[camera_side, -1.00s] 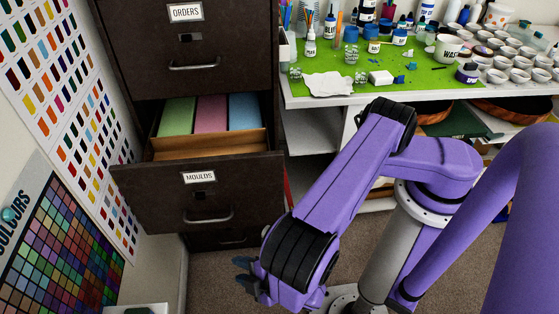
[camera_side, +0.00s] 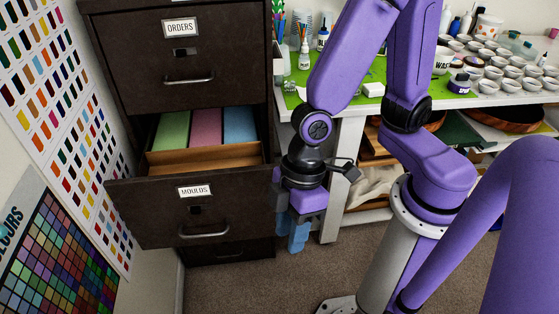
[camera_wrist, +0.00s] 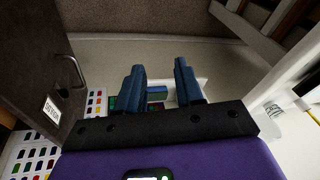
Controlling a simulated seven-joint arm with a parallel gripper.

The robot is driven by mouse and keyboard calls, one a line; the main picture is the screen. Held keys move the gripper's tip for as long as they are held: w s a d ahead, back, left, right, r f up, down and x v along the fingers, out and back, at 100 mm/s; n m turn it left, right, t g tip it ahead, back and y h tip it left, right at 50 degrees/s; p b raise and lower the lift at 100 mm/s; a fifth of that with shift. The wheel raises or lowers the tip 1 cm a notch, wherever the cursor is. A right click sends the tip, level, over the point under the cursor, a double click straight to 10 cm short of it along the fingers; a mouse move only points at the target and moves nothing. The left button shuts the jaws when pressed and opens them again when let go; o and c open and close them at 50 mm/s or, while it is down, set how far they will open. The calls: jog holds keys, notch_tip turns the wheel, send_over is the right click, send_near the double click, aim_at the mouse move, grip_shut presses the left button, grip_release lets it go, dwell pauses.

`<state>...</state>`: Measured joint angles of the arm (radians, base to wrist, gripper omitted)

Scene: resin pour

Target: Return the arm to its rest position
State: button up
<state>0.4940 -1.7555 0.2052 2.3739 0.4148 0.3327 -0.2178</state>
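My gripper (camera_side: 298,238) hangs below the wrist with its blue fingers pointing down, just right of the open drawer front and left of the bench leg. In the wrist view the two fingers of my gripper (camera_wrist: 160,68) stand apart with a clear gap. A small blue block shape (camera_wrist: 157,92) shows in that gap; whether it lies between the fingers or beyond them I cannot tell. My arm is raised, with its upper links in front of the bench.
The "MOULDS" drawer (camera_side: 190,215) stands open, with green, pink and blue blocks inside. The dark cabinet (camera_side: 180,60) is at left. The workbench (camera_side: 350,97) with cups and bottles is at the back right. Carpeted floor (camera_side: 260,285) below is clear.

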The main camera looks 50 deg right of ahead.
jog(key=s+d+r+h, duration=0.1)
jog(key=d+r, duration=0.2)
jog(key=d, duration=0.6)
jog(key=s+d+r+h, duration=0.1)
jog(key=d+r, duration=0.3)
jog(key=d, duration=0.5)
jog(key=shift+r+t+h, duration=0.25)
jog(key=shift+t+h, duration=0.15)
jog(key=shift+o, duration=0.4)
jog(key=shift+a, duration=0.1)
